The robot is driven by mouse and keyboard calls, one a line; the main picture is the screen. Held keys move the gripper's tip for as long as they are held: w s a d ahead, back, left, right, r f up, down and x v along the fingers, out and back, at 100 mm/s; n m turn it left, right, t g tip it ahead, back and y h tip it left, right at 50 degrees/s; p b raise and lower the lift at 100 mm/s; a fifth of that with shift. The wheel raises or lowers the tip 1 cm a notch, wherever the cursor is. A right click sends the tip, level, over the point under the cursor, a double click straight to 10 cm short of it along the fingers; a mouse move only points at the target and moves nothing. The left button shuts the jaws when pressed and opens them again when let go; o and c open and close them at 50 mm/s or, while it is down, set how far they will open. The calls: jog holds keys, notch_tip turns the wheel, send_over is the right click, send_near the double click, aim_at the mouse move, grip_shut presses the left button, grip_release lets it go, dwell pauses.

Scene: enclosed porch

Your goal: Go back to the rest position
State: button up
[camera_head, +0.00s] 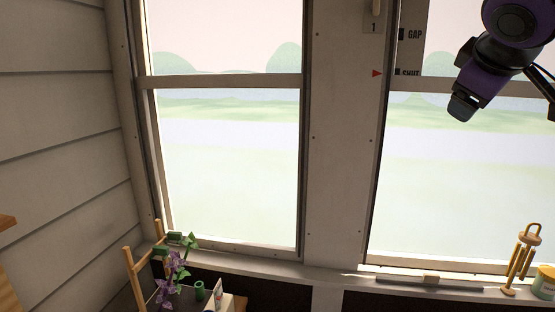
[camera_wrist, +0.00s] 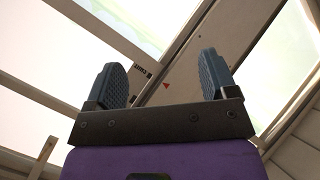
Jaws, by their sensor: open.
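My gripper (camera_head: 462,108) is at the upper right of the head view, in front of the right window, on the purple end of my arm. One blue-grey finger shows there, pointing down and left. In the wrist view my gripper (camera_wrist: 164,78) has its two ribbed blue fingers spread wide apart with nothing between them. Beyond the fingers are the window post and a small red triangle (camera_wrist: 166,85).
The right window's frame carries GAP and SHUT marks and a red triangle (camera_head: 376,73). On the sill stand a wooden chime-like item (camera_head: 517,262) and a yellow-lidded jar (camera_head: 544,283). A trellis with purple flowers (camera_head: 172,270) stands lower left.

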jog(key=s+a+f+m+g+y, duration=0.1)
jog(key=s+f+m+g+y, duration=0.3)
jog(key=s+f, duration=1.1)
jog(key=shift+s+a+f+m+g+y, duration=0.15)
jog(key=shift+a+f+m+g+y, duration=0.3)
jog(key=shift+m, duration=0.65)
